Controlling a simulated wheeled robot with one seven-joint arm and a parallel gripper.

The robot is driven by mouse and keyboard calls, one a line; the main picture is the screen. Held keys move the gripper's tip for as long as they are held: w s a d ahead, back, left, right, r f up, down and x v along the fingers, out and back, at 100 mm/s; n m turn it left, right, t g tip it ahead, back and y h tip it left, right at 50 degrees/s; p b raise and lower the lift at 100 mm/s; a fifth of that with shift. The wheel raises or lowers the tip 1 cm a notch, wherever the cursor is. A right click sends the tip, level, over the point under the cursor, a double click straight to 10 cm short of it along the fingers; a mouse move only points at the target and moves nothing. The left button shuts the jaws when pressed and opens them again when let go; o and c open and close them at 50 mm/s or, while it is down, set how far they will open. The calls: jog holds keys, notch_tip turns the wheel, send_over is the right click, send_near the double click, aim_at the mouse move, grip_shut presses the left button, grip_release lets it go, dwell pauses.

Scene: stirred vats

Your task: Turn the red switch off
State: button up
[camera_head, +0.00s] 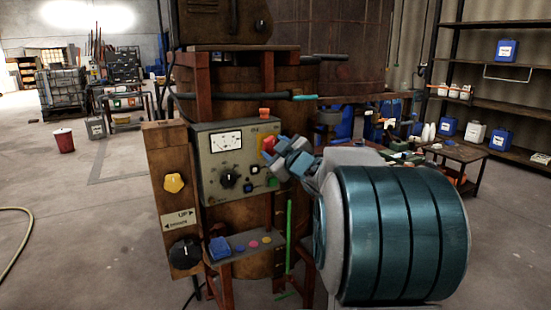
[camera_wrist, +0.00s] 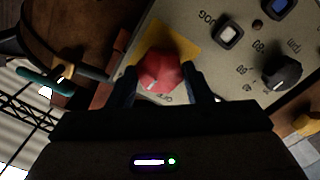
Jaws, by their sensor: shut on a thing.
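The red switch (camera_head: 268,145) sits at the upper right of the grey control panel (camera_head: 207,160), partly hidden by my gripper in the head view. In the wrist view the red switch (camera_wrist: 160,72) is a faceted knob on a yellow plate (camera_wrist: 185,40), with a small white mark near its lower edge. My gripper (camera_head: 270,158) reaches it from the right. In the wrist view my gripper (camera_wrist: 161,80) has its two dark fingers on either side of the knob, shut on it. Lettering beside the plate is partly hidden by a finger.
The panel also bears a dial meter (camera_head: 226,142), a black knob (camera_head: 228,179) and small buttons. A yellow knob (camera_head: 174,183) and a black knob (camera_head: 185,253) are on a post at the left. A blue-handled rod (camera_head: 304,97) juts out above. Open floor lies left.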

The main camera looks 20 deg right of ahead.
jog(key=n+b, duration=0.6)
jog(key=n, duration=0.4)
jog(key=shift+b, duration=0.35)
jog(key=shift+n, duration=0.3)
jog(key=o, duration=1)
jog(key=shift+s, duration=0.1)
jog(key=s, duration=1.3)
jog(key=shift+s+d+p, duration=0.3)
jog(key=shift+s, duration=0.05)
